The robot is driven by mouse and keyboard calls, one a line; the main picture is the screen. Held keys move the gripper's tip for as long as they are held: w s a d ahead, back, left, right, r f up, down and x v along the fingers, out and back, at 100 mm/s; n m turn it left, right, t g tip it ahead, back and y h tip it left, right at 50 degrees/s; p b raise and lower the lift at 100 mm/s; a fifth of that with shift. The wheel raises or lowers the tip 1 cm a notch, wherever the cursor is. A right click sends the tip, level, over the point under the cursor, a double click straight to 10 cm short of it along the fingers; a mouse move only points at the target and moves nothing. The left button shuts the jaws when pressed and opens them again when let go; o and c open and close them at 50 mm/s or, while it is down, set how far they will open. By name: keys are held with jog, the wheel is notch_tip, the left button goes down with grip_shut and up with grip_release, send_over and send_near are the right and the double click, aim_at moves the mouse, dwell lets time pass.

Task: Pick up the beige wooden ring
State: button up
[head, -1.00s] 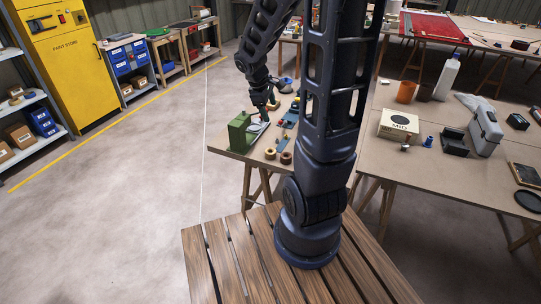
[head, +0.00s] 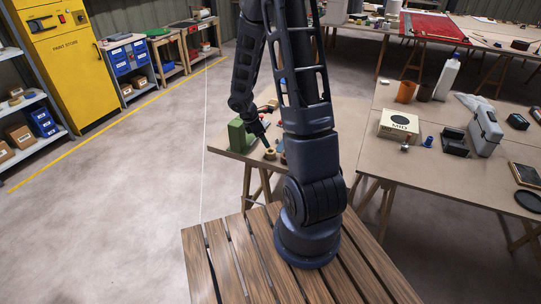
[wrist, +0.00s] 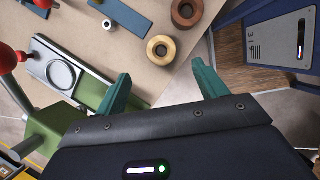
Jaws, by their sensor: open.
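The beige wooden ring (wrist: 161,50) lies flat on the table near its edge, just beyond my fingertips in the wrist view. In the head view the ring (head: 270,154) is at the table's front edge, just below my gripper (head: 267,143). In the wrist view my gripper (wrist: 160,88) is open and empty, with its two teal fingers apart and the ring's position between and ahead of them. A darker brown ring (wrist: 186,13) lies close behind the beige one. In the head view my arm mostly hides the darker ring.
A green block-like object (wrist: 55,135) and a grey metal plate with a round mark (wrist: 60,72) are left of my fingers. A second table (head: 375,150) stands to the right.

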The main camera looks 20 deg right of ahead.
aim_at(271, 153)
jog(key=shift+x, duration=4.8)
jog(key=shift+s, duration=0.15)
jog(key=c, duration=1.1)
